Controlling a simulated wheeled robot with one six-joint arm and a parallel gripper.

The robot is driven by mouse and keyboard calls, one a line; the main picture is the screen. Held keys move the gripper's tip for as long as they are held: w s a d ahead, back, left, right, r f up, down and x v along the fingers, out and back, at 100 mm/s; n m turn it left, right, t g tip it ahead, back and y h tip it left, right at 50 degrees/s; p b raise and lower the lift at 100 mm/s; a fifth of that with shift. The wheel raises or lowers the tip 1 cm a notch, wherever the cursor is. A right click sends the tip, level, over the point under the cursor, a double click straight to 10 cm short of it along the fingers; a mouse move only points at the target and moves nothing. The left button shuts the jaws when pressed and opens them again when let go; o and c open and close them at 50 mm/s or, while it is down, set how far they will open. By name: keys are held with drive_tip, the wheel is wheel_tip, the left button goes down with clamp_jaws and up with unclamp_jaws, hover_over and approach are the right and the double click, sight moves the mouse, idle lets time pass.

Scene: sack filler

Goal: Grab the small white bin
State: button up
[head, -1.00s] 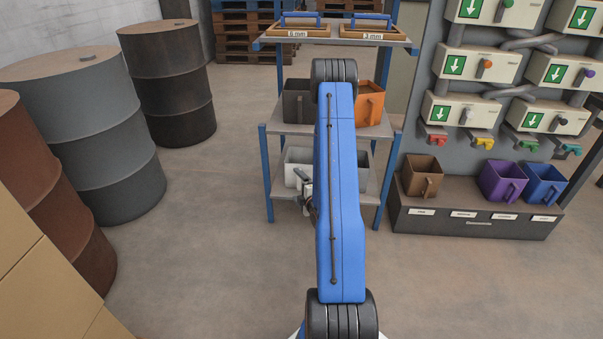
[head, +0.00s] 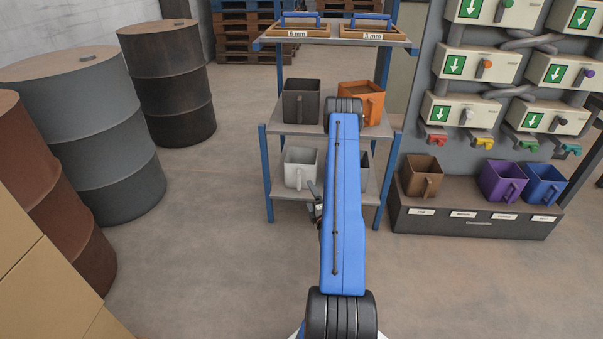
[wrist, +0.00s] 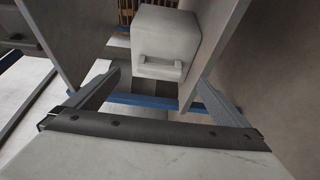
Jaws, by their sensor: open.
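The small white bin (head: 300,168) stands upright on the lower shelf of the blue-posted rack, at its left, with its handle facing me. In the wrist view the white bin (wrist: 165,38) appears ahead of the jaws, its handle crosswise in the picture. My gripper (head: 315,203) is open and empty, at the front right of the bin in the head view, partly hidden by my blue arm. In the wrist view my gripper (wrist: 159,78) has its jaws spread, with the bin beyond them and apart from them.
A grey bin (head: 365,172) stands on the same shelf to the right, mostly behind my arm. A dark bin (head: 300,104) and an orange bin (head: 362,100) sit on the shelf above. Brown, purple and blue bins stand on a low base at right. Drums stand left; the floor before the rack is clear.

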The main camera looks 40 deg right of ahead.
drive_tip(key=x, duration=1.1)
drive_tip(key=shift+w+f, duration=0.1)
drive_tip(key=shift+w, duration=0.35)
drive_tip(key=c, duration=1.3)
drive_tip(key=shift+o, duration=0.2)
